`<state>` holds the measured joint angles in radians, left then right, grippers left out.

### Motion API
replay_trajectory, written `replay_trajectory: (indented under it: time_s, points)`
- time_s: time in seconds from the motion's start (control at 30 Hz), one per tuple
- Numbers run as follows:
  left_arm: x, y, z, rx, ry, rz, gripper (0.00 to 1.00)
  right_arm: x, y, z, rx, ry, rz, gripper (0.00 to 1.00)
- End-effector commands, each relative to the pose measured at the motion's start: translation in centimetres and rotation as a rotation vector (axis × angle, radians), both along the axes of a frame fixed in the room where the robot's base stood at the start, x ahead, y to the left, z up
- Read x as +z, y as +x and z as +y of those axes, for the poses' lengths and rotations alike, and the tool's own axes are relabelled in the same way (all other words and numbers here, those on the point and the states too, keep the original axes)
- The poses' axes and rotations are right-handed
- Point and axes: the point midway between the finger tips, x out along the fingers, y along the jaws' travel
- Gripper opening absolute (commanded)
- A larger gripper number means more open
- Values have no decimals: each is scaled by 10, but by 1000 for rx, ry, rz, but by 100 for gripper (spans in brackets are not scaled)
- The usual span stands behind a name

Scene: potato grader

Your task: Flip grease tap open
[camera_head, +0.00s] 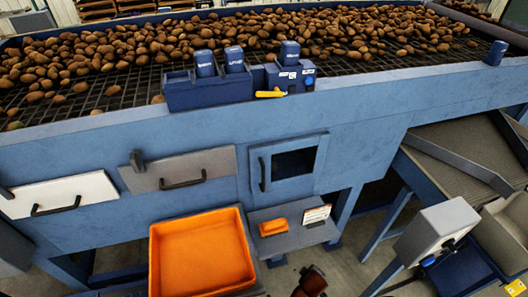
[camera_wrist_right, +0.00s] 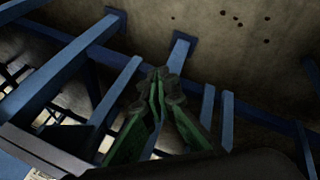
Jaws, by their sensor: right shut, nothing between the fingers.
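A yellow lever (camera_head: 270,94), which looks like the grease tap handle, lies roughly level on the front of a small dark blue unit (camera_head: 290,76) on the grader's top edge. The unit carries a dark blue canister and a bright blue round part. My right gripper (camera_wrist_right: 160,82) shows in the right wrist view with green fingers, closed at the tips and empty. It is over the floor among blue legs, away from the lever. I cannot make out either gripper in the head view.
Two dark blue canisters (camera_head: 220,62) stand left of the lever unit. Potatoes (camera_head: 300,30) cover the mesh deck behind. Below are drawers with handles (camera_head: 182,170), an orange tray (camera_head: 200,252) and a grey shelf (camera_head: 292,238). A grey box (camera_head: 438,230) stands at right.

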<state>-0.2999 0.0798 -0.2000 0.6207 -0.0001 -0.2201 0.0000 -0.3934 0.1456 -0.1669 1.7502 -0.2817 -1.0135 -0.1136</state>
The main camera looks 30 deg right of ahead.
Motion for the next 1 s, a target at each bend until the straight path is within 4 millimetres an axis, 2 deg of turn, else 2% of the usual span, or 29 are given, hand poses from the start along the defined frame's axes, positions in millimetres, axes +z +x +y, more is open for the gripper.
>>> replay_trajectory:
  time_s: [0.03,0.27,0.47,0.57,0.63,0.67,0.73,0.83,0.9,1.0]
  points:
    - [5,0,0,0,0,-1,40,26,6,-4,-3,-17,-19,0]
    - [14,1,0,0,0,-2,40,121,28,-25,9,-140,-83,0]
    - [15,1,0,0,0,-2,40,180,70,-52,124,-388,-137,0]
    - [16,1,0,0,0,-2,40,216,95,-61,190,-538,-165,0]
    - [17,1,0,0,0,-2,40,250,114,-67,244,-672,-185,0]
    - [18,1,0,0,0,-2,40,267,124,-68,270,-740,-194,0]
    - [20,1,0,0,0,-2,40,316,148,-68,335,-927,-213,0]
    - [22,1,0,0,0,-2,40,395,180,-53,425,-1241,-226,0]
    - [24,1,0,0,0,-2,40,449,197,-33,472,-1474,-221,0]
    - [26,1,0,0,0,-2,40,517,213,6,510,-1797,-188,0]
